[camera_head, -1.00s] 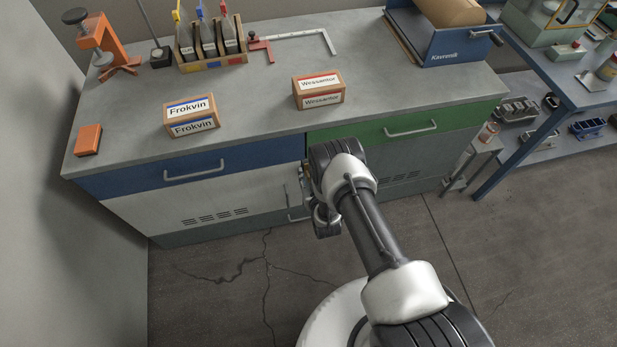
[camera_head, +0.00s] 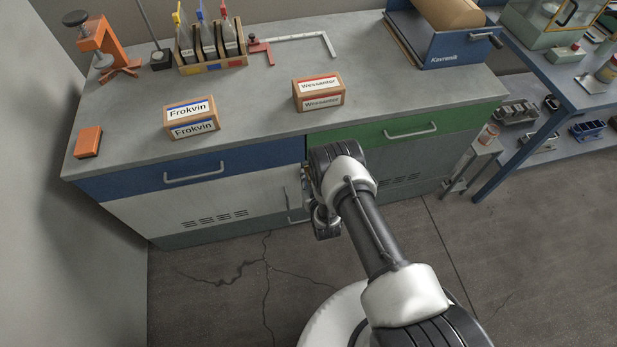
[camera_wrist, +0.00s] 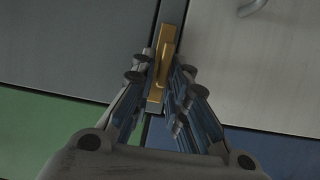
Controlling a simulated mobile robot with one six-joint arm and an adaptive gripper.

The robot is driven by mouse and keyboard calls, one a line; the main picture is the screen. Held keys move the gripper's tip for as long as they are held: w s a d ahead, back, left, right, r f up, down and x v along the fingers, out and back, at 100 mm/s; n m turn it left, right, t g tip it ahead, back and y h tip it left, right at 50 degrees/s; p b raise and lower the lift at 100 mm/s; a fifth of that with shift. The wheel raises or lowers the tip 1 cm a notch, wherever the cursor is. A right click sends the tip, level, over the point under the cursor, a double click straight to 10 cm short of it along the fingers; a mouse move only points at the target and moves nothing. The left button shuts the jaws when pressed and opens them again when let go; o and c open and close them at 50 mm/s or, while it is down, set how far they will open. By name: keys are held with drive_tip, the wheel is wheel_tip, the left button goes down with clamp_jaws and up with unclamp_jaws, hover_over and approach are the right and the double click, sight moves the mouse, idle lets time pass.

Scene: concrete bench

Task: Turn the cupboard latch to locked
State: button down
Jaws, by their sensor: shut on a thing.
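The cupboard latch (camera_wrist: 163,50) is a brass-coloured bar at the seam between the two cupboard doors. In the wrist view it lies nearly along the seam, tilted slightly. My gripper (camera_wrist: 160,78) is at the latch with a finger on each side and is shut on it. The latch's near end lies between the fingers. In the head view my arm hides most of the latch and my gripper. The grey cupboard door (camera_wrist: 75,45) and the white cupboard door (camera_wrist: 255,65) both look closed.
A blue drawer (camera_head: 200,169) and a green drawer (camera_head: 400,127) sit above the doors, both shut. Two labelled boxes, Frokvin (camera_head: 191,117) and Wessentor (camera_head: 318,91), stand on the bench top (camera_head: 250,108). The floor (camera_head: 220,290) in front is clear.

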drive_tip(key=shift+s+a+f+n+t+h, duration=0.1)
drive_tip(key=shift+a+f+n+t+h, duration=0.2)
drive_tip(key=shift+n+t+h, duration=1.15)
drive_tip(key=shift+s+a+f+n+t+h, duration=0.1)
drive_tip(key=shift+a+f+n+h, duration=0.2)
drive_tip(key=shift+n, duration=2.25)
drive_tip(key=shift+s+a+f+n+t+h, duration=0.1)
drive_tip(key=shift+a+f+n+t+h, duration=0.15)
drive_tip(key=shift+n+t+h, duration=1.2)
drive_tip(key=shift+n+g+y, duration=0.5)
drive_tip(key=shift+n+g, duration=0.2)
drive_tip(key=shift+n, duration=0.05)
drive_tip(key=c, duration=1.7)
unclamp_jaws()
